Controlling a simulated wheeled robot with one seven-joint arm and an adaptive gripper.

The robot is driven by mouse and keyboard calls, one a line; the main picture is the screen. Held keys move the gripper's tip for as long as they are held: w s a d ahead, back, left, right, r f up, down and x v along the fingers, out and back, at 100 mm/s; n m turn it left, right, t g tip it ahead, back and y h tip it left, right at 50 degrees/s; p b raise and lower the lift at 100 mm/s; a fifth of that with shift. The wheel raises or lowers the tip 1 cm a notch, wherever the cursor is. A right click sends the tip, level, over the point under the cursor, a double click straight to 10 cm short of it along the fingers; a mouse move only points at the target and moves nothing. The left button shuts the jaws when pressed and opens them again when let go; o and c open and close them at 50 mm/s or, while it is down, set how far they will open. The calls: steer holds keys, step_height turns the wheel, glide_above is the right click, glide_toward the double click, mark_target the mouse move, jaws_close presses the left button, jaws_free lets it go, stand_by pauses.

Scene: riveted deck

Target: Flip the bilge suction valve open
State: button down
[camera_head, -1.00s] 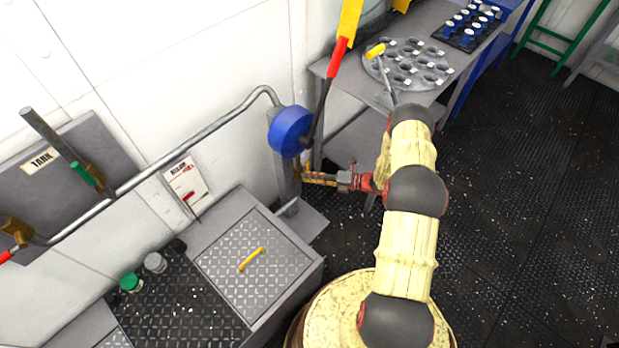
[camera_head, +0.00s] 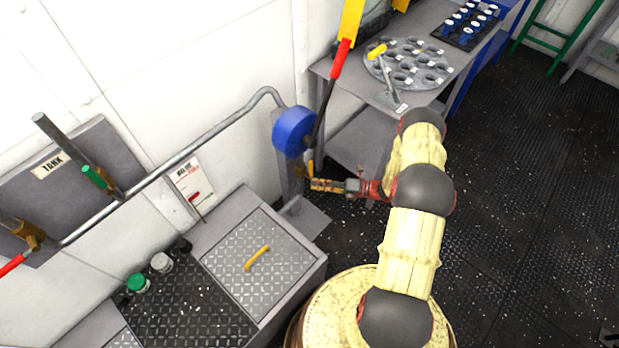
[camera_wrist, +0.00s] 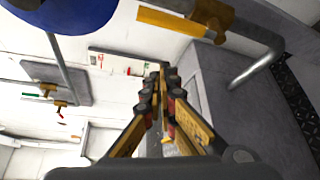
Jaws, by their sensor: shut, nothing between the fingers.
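A brass valve with a yellow lever (camera_wrist: 172,21) sits on a grey pipe at the top of the wrist view; no label shows on it. In the head view a small part of it (camera_head: 310,168) shows beside the grey post below the blue wheel (camera_head: 293,131). My gripper (camera_head: 313,184) is shut and empty, close to this valve. In the wrist view my gripper's fingers (camera_wrist: 160,78) are together, below the lever and apart from it. A green-handled valve (camera_head: 95,177) stands by the TANK plate (camera_head: 50,164). A red-handled valve (camera_head: 30,236) is at far left. Which is the bilge valve, I cannot tell.
A placard (camera_head: 190,179) with a red mark hangs behind the pipe (camera_head: 190,150). A grey locker with a yellow-handled hatch (camera_head: 285,262) stands below. A table (camera_head: 425,97) with a round holed plate is at upper right. The dark floor at right is clear.

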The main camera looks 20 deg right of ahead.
steer(key=f+p+v, duration=0.1)
steer(key=v, duration=0.5)
steer(key=shift+s+d, duration=0.15)
steer(key=shift+s, duration=0.05)
steer(key=shift+f+n, duration=0.15)
steer(key=shift+n, duration=0.15)
